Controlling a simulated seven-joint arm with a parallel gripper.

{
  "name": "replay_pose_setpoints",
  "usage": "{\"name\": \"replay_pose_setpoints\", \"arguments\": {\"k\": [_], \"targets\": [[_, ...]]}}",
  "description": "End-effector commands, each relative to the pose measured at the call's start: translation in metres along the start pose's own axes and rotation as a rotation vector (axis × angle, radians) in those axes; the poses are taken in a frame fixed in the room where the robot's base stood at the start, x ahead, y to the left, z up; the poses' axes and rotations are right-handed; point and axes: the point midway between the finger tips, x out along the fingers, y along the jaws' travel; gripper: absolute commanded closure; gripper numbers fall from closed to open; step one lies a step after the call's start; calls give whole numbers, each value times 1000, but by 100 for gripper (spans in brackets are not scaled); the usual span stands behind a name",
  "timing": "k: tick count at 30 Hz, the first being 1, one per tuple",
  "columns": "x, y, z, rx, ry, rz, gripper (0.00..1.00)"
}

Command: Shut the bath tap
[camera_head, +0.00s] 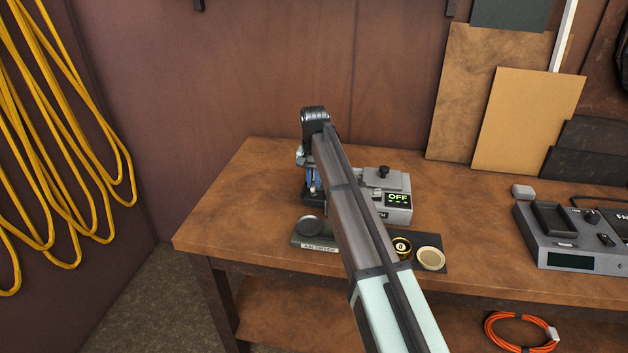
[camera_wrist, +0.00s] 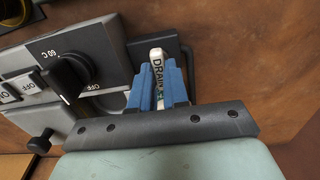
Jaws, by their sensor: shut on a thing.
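A small grey bath unit (camera_head: 398,215) with a green OFF display stands on the workbench, partly hidden behind my arm. In the wrist view the unit's dark panel (camera_wrist: 78,42) carries a black knob marked 60 C and OFF. A white tap handle (camera_wrist: 156,56) lettered DRAIN sticks out at the unit's side. My gripper (camera_wrist: 158,82) is shut on this handle, with a blue finger on each side of it. In the head view my gripper (camera_head: 313,184) is at the unit's left side; the handle cannot be made out there.
A dark round pad (camera_head: 309,227) on a labelled plate, a small round tin (camera_head: 402,247) and a cream dish (camera_head: 431,258) lie in front of the unit. A grey device (camera_head: 566,237) stands at right. Boards lean behind. The bench's left end is clear.

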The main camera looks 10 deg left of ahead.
Motion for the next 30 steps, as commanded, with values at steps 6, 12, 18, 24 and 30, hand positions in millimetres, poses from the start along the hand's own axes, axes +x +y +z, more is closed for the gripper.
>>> {"name": "replay_pose_setpoints", "arguments": {"k": [6, 12, 18, 24, 30], "targets": [[0, 0, 0, 3, 1, 0, 100], [0, 0, 0, 3, 1, 0, 73], [0, 0, 0, 2, 0, 0, 60], [-1, 0, 0, 1, 0, 0, 60], [-18, 0, -1, 1, 1, 0, 60]]}}
